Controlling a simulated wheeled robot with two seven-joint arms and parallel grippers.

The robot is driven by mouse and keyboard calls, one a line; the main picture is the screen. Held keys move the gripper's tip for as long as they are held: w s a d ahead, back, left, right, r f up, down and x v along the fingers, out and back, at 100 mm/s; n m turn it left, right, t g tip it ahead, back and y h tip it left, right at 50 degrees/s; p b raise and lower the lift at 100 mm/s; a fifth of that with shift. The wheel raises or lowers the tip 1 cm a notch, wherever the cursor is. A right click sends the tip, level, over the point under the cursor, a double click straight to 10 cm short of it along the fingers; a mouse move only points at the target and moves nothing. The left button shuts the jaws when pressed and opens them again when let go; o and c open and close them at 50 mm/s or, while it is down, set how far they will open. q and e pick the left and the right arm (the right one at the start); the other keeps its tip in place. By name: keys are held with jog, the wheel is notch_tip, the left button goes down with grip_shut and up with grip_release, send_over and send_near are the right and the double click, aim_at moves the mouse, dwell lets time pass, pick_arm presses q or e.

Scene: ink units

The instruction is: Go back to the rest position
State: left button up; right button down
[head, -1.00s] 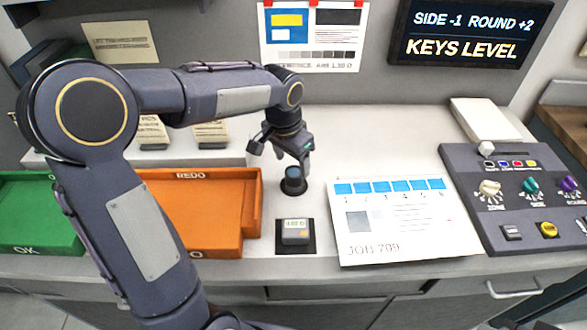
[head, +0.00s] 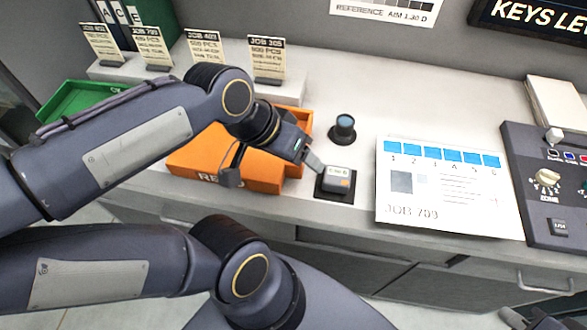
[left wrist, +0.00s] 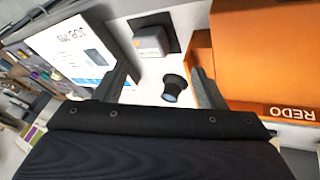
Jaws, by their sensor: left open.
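My left gripper (head: 270,168) is over the orange REDO tray (head: 205,165). Its fingers are spread, and one fingertip overlaps the small grey meter (head: 337,180) in the head view. In the left wrist view the left gripper (left wrist: 163,82) is open, with nothing held. The dark loupe (head: 342,130) stands upright on the counter behind the meter; it also shows beyond the fingers in the left wrist view (left wrist: 174,88). The meter sits on a black pad. A dark part at the bottom right edge appears to be my right gripper (head: 512,318), mostly cut off; its jaws are unclear.
The JOB 709 sheet (head: 440,190) lies right of the meter. The control console (head: 530,170) is at the far right. A green tray (head: 75,100) is at the left, with several job cards behind. The counter behind the loupe is clear.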

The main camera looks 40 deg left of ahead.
pick_arm(q)
jog(key=shift+s+d+f+n+t+h, duration=0.2)
jog(key=shift+s+d+f+n, duration=0.15)
jog(key=shift+s+f, duration=0.3)
jog(key=shift+s+d+f+n+t+h, duration=0.1)
jog(key=shift+s+d+f+n+t, duration=0.2)
jog(key=shift+s, duration=0.45)
jog(key=shift+f, duration=0.1)
dwell(1.2)
